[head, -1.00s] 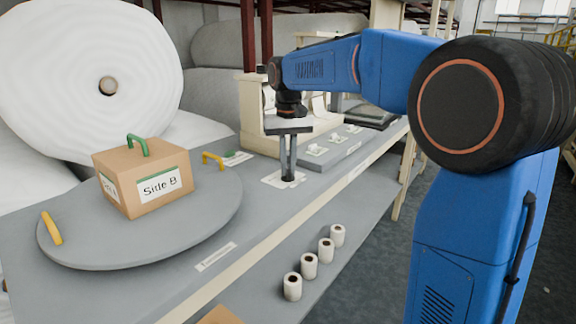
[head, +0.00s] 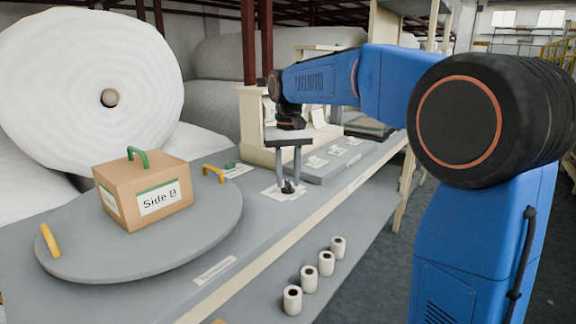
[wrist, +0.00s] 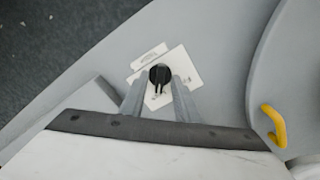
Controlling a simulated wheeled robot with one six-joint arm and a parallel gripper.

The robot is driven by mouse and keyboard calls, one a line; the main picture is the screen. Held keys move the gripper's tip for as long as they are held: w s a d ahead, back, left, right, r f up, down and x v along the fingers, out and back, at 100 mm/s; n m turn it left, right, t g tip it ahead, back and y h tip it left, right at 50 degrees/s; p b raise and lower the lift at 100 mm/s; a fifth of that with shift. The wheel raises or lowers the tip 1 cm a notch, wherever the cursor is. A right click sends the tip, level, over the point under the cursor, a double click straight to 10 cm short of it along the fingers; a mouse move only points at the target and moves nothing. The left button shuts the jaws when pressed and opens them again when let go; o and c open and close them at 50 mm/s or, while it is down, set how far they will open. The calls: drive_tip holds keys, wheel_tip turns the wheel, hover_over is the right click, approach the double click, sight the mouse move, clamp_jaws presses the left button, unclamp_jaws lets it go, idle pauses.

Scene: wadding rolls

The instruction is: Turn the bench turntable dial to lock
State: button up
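The dial is a small black knob (head: 288,187) on a white plate (head: 271,192) on the bench. In the wrist view the knob (wrist: 160,74) shows its bar pointing down the picture, towards my palm. My gripper (head: 288,181) points down over the dial with its two grey fingers apart. In the wrist view my gripper (wrist: 160,82) has one fingertip on each side of the knob, with gaps visible. I cannot tell whether the tips are level with the knob. The plate's markings are too small to read. The round grey turntable (head: 90,262) carries a "Side B" box (head: 125,195).
The turntable has yellow handles (head: 50,240) and (head: 214,173). A grey raised panel (head: 335,165) with white labelled parts lies right of the dial. Several small white rolls (head: 309,278) stand on the lower shelf. A large white roll (head: 60,90) stands behind the turntable.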

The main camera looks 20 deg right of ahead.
sight(288, 182)
wheel_tip(288, 182, up, 17)
drive_tip(key=shift+r, duration=0.15)
idle(0.5)
drive_tip(key=s+d+f+t, duration=0.2)
drive_tip(key=s+d+f, duration=0.1)
drive_tip(key=s+f, duration=1.2)
drive_tip(key=s+d+f+n+t, duration=0.1)
drive_tip(key=s+d+f, duration=0.3)
drive_tip(key=s+f, duration=1.2)
drive_tip(key=s+t, duration=0.1)
drive_tip(key=s, duration=0.2)
drive_tip(key=shift+t, duration=0.4)
drive_tip(key=shift+f, duration=0.1)
